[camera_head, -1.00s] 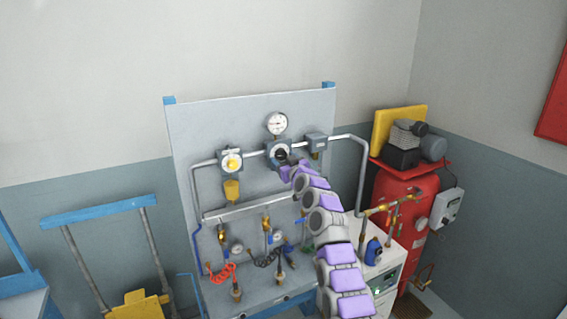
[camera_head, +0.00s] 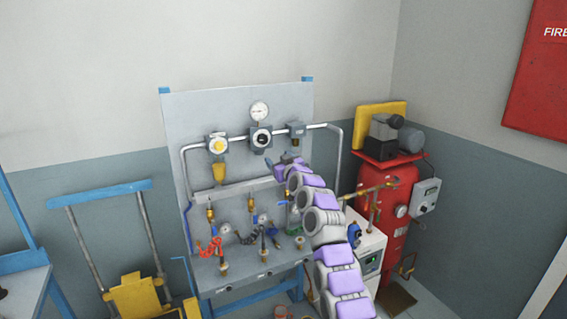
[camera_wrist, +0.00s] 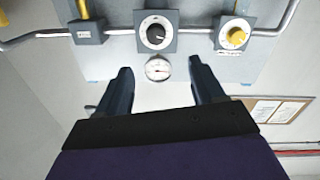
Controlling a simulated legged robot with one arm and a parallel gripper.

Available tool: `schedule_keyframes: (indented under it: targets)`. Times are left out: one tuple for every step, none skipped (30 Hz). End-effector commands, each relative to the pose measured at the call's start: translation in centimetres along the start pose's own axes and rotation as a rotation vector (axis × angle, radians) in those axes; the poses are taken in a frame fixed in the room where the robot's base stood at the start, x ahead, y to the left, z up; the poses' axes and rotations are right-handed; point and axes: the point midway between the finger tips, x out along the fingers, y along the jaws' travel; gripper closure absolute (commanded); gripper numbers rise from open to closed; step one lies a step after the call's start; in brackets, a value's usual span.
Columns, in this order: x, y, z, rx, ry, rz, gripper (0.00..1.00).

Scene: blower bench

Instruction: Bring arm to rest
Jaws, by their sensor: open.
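My arm reaches from the bottom of the head view toward the grey blower bench panel (camera_head: 235,105). My gripper (camera_head: 290,160) is small there, in front of the panel below the black-dial regulator (camera_head: 261,138), and its fingers are hard to make out. In the wrist view my gripper (camera_wrist: 160,88) is open, its two dark fingers apart with nothing between them. The round gauge (camera_wrist: 158,68) shows in line with the gap, and the black dial (camera_wrist: 156,33) and yellow knob (camera_wrist: 236,36) lie beyond the fingertips. Part of the panel's right side is hidden by my arm.
A red compressor tank (camera_head: 398,195) and a white cabinet (camera_head: 368,250) stand right of the bench. A yellow and blue trolley (camera_head: 135,295) stands at the left. The wall above the panel is clear.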

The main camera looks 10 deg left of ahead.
Motion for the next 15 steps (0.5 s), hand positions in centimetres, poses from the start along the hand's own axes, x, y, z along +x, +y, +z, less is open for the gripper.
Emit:
schedule_keyframes:
  targets:
    - [-0.12,0.27,0.08,0.002,0.000,0.002,0.32]
    - [-0.18,0.39,0.10,0.003,0.000,0.002,0.32]
    - [-0.22,0.45,0.10,0.003,0.000,0.002,0.32]
    - [-0.24,0.47,0.08,0.003,0.001,0.002,0.32]
    - [-0.26,0.50,0.07,0.004,0.001,0.002,0.32]
    - [-0.32,0.58,0.06,0.004,0.001,0.003,0.32]
    - [-0.36,0.64,0.05,0.004,0.002,0.003,0.32]
    - [-0.39,0.67,0.03,0.005,0.002,0.003,0.32]
    - [-0.41,0.69,0.01,0.005,0.002,0.003,0.32]
    - [-0.42,0.69,-0.01,0.004,0.001,0.003,0.32]
    - [-0.40,0.68,-0.03,0.003,-0.002,0.003,0.32]
    - [-0.36,0.64,-0.05,0.001,-0.009,0.002,0.32]
    - [-0.32,0.61,-0.09,-0.001,-0.018,0.001,0.32]
    - [-0.28,0.59,-0.17,-0.004,-0.028,0.001,0.32]
    - [-0.23,0.59,-0.16,-0.008,-0.048,0.000,0.32]
